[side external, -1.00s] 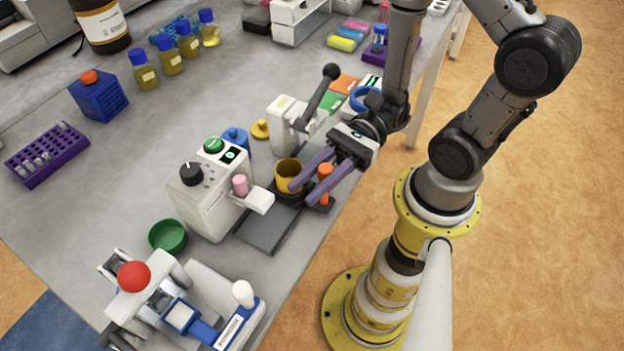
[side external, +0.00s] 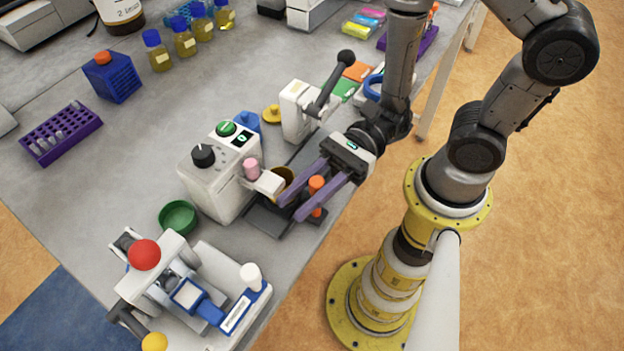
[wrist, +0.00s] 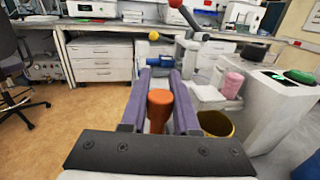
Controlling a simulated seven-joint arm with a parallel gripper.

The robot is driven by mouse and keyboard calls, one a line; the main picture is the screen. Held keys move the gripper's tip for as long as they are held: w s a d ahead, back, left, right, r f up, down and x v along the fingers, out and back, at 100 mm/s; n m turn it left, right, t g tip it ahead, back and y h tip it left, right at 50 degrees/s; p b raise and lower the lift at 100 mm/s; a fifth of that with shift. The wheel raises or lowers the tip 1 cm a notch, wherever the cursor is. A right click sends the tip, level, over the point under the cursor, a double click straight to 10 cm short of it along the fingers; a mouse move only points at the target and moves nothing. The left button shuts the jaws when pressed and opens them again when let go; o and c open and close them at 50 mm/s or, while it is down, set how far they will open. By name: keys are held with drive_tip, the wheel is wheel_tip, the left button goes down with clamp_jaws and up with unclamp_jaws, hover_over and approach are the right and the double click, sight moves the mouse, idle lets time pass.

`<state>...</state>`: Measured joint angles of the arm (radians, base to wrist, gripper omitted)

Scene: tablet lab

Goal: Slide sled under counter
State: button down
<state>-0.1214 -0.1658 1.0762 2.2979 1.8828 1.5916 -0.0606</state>
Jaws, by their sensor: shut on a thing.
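The counter (side external: 212,185) is a white machine with a black knob, a green button and a small spout arm with a pink cap (side external: 251,168). The sled is a dark flat slide with an orange handle (side external: 316,188); the handle also shows in the wrist view (wrist: 160,108). A yellow cup (side external: 286,174) rides on the sled, partly hidden behind the spout arm and a finger. In the wrist view the cup (wrist: 216,124) is right of the fingers, close to the spout. My gripper (side external: 292,208) has its purple fingers shut on the orange handle.
A green bowl (side external: 178,217) stands left of the sled track (side external: 262,221). A press with a red ball (side external: 145,254) is at the front left. A white device with a black lever (side external: 300,108) stands behind the sled. The table edge runs close by on the right.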

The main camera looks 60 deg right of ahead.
drive_tip(key=shift+a, duration=1.55)
drive_tip(key=c, duration=0.6)
unclamp_jaws()
drive_tip(key=shift+c, duration=0.2)
drive_tip(key=shift+s+d, duration=0.15)
drive_tip(key=shift+d, duration=0.9)
drive_tip(key=shift+s+d, duration=0.1)
drive_tip(key=shift+d, duration=0.9)
drive_tip(key=s+d, duration=0.2)
drive_tip(key=d, duration=0.7)
drive_tip(key=shift+d, duration=0.2)
drive_tip(key=shift+s, duration=0.1)
